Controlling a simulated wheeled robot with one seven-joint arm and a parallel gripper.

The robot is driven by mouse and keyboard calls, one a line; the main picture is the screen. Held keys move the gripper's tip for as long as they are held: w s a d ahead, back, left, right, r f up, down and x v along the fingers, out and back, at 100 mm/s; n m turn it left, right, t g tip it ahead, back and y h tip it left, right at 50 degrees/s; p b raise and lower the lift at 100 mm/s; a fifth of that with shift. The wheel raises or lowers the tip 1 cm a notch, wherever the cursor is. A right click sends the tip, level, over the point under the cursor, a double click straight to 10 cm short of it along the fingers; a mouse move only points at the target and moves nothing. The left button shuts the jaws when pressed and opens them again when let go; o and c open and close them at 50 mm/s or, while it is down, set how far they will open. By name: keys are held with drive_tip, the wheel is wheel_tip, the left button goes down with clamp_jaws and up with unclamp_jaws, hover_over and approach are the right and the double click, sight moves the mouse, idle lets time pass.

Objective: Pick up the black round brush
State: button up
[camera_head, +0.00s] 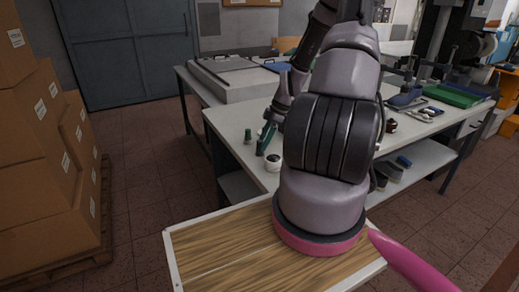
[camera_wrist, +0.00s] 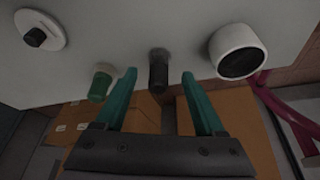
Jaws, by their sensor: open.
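A dark, upright cylindrical thing (camera_wrist: 158,70), which looks like the black round brush, stands on the pale tabletop in the wrist view. My gripper (camera_wrist: 159,74) has its two teal fingers apart, with the dark thing between the fingertips in the picture. I cannot tell whether the fingers reach around it or are still short of it. No contact shows. In the head view my gripper (camera_head: 266,139) is low over the near edge of the workbench, and the brush cannot be made out there.
A white round container with a dark top (camera_wrist: 238,51) stands to the right in the wrist view. A green cylinder (camera_wrist: 100,86) is close to the left finger. A white disc with a black knob (camera_wrist: 38,38) lies farther left. Cardboard boxes (camera_head: 46,150) are stacked at left.

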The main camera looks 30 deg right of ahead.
sight(260, 146)
drive_tip(key=x, duration=0.3)
drive_tip(key=shift+w+a+f, duration=0.15)
drive_tip(key=shift+a+f, duration=0.05)
drive_tip(key=shift+f, duration=0.05)
clamp_jaws()
drive_tip(key=shift+r, duration=0.1)
wheel_tip(260, 146, up, 10)
drive_tip(key=shift+f, duration=0.1)
